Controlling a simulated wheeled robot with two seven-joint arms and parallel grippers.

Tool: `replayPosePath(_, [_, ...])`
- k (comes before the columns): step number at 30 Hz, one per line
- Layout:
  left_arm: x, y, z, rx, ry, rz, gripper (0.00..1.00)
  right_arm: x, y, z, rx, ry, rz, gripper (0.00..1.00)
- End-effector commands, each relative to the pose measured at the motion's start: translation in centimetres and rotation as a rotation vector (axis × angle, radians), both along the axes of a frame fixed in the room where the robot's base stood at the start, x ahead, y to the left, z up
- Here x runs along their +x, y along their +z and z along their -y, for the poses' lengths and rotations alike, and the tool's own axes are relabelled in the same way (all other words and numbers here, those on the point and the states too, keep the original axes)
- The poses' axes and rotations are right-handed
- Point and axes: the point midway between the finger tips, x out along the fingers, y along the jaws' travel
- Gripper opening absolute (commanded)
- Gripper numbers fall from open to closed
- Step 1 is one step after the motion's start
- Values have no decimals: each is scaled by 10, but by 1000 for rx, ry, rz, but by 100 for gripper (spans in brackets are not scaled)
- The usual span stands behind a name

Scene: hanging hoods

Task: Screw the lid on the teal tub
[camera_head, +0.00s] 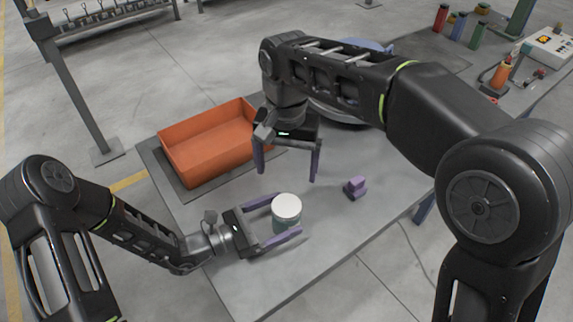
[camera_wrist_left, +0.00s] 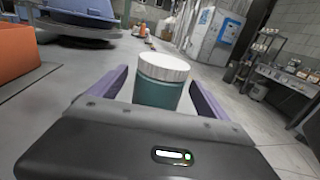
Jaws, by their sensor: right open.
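The teal tub (camera_head: 285,224) stands upright near the front of the grey table. A white lid (camera_head: 287,206) sits on its top; I cannot tell whether it is threaded on. Both also show in the left wrist view, the tub (camera_wrist_left: 158,95) below the lid (camera_wrist_left: 164,67). My left gripper (camera_head: 289,214) is open around the tub, one finger on each side, with a visible gap to the tub in the wrist view. My right gripper (camera_head: 287,176) is open and empty, pointing down, behind and above the lid in the head view.
An orange bin (camera_head: 208,150) stands on a dark mat at the table's left. A small purple object (camera_head: 355,187) lies right of the tub. A blue-grey round thing (camera_head: 340,112) is partly hidden behind my right arm. The table's front edge is close to the tub.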

Motion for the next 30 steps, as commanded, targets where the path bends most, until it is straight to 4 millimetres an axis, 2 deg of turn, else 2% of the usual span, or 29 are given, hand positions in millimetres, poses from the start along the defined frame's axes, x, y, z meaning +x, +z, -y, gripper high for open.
replayPosePath(11, [-2, -1, -5, 1, 1, 0, 90, 0, -2, 0, 0, 0, 0, 87])
replayPosePath(24, [-30, -1, -60, 2, 3, 1, 90, 0, -14, 0, 0, 0, 0, 87])
replayPosePath(30, [-36, 0, -70, 0, 0, -1, 90, 0, -15, 0, 0, 0, 0, 87])
